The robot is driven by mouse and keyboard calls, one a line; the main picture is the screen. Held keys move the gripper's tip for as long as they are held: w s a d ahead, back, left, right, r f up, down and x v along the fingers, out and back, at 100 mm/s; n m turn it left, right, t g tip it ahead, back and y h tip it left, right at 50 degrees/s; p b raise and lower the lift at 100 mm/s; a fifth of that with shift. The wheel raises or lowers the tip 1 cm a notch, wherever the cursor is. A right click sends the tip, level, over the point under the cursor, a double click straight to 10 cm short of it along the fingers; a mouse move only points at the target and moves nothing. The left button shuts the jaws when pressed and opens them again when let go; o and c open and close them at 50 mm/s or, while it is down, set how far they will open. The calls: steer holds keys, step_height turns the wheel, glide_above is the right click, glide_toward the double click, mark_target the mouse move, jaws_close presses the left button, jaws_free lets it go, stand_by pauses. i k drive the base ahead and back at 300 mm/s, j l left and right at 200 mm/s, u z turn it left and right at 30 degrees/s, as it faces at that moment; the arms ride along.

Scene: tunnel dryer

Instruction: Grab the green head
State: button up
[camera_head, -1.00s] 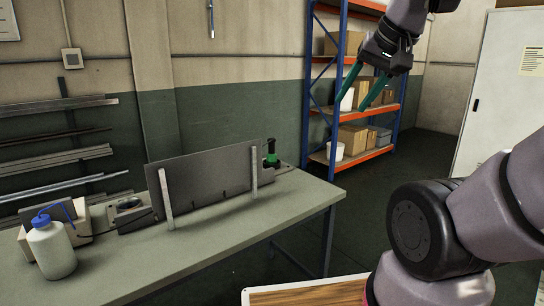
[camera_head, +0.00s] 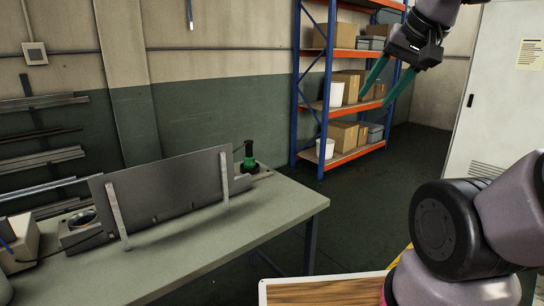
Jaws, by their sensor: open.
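The green head (camera_head: 249,162) is a small green part with a black knob on top. It stands upright at the far right end of the workbench, partly behind the right end of an upright grey panel (camera_head: 165,193). My gripper (camera_head: 382,92) is at the upper right, in the air in front of the shelf rack. Its two teal fingers point down and are spread apart with nothing between them. It is well to the right of the green head and apart from it.
The grey-green workbench (camera_head: 270,208) runs along the left, with bare top in front of the panel. The panel stands on two light brackets. A blue and orange shelf rack (camera_head: 345,157) holds boxes. A white cabinet (camera_head: 500,100) stands right. A wood-topped surface (camera_head: 325,292) is near the bottom.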

mark_target(249, 162)
steer(key=i+l+z, duration=0.5)
steer(key=i+z, duration=0.6)
steer(key=i+l+z, duration=0.15)
steer(key=i, duration=0.55)
steer(key=i+u, duration=0.2)
steer(key=u, duration=0.15)
steer(key=i+l+u, duration=0.1)
steer(key=u, duration=0.2)
steer(key=i+l+u, duration=0.15)
steer(key=u, duration=0.2)
steer(key=i+u, duration=0.15)
steer(key=u, duration=0.3)
steer(key=i+l+u, duration=0.1)
steer(key=u, duration=0.3)
steer(key=i+l+u, duration=0.1)
steer(key=u, duration=0.35)
steer(key=i+l+u, duration=0.1)
steer(key=l+u, duration=0.2)
steer(key=u, duration=0.15)
steer(key=l+u, duration=0.2)
steer(key=u, duration=0.25)
steer(key=i+l+u, duration=0.15)
steer(key=l+u, duration=0.6)
steer(key=i+j, duration=0.05)
